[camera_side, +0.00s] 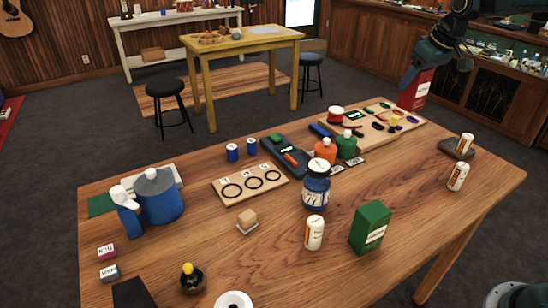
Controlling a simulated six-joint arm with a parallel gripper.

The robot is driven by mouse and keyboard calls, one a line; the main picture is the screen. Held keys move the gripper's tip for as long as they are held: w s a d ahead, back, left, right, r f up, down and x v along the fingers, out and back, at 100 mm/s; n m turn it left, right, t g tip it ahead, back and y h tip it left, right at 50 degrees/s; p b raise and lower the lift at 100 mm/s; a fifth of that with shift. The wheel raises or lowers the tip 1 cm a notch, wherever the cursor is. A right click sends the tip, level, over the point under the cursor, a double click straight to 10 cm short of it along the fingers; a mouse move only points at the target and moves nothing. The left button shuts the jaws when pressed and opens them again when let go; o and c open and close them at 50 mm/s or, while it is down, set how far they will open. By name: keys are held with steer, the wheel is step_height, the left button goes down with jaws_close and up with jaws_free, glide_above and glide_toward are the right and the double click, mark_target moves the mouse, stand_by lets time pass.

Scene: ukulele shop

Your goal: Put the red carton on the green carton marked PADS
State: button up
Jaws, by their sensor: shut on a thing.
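The red carton (415,92) is held upright by my gripper (424,68) at the far right, in front of the dark cabinets in the picture. Its lower edge appears near the back edge of the table, and I cannot tell its exact height. My gripper is shut on its upper part, and the fingers are small and dark in this view. The green carton (368,229) stands upright on the table at the front right with a white label, too small to read. Its top is clear, and the red carton is well apart from it.
White bottles (314,233) and (458,177) flank the green carton on the wooden table (420,215). A blue jar (316,187), orange bottle (325,149) and green bottle (346,145) stand behind-left. A board with coloured pieces (408,123) lies at the back right.

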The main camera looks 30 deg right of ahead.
steer(key=s+a+f+n+g+y, duration=0.1)
steer(key=s+a+n, duration=0.4)
steer(key=a, duration=0.4)
steer(key=s+a+f+n+g+y, duration=0.2)
steer(key=s+a+n, duration=0.4)
steer(key=a, duration=0.4)
steer(key=s+a+f+n+g+y, duration=0.1)
steer(key=s+a+n, duration=0.4)
steer(key=a+n, duration=0.2)
steer(key=shift+s+a+f+y, duration=0.3)
steer(key=shift+s+a+f, duration=0.05)
steer(key=shift+a, duration=1.05)
steer(key=shift+f, duration=0.1)
steer(key=shift+f, duration=1.9)
steer(key=shift+f, duration=0.1)
steer(key=o, duration=1)
steer(key=shift+o, duration=0.2)
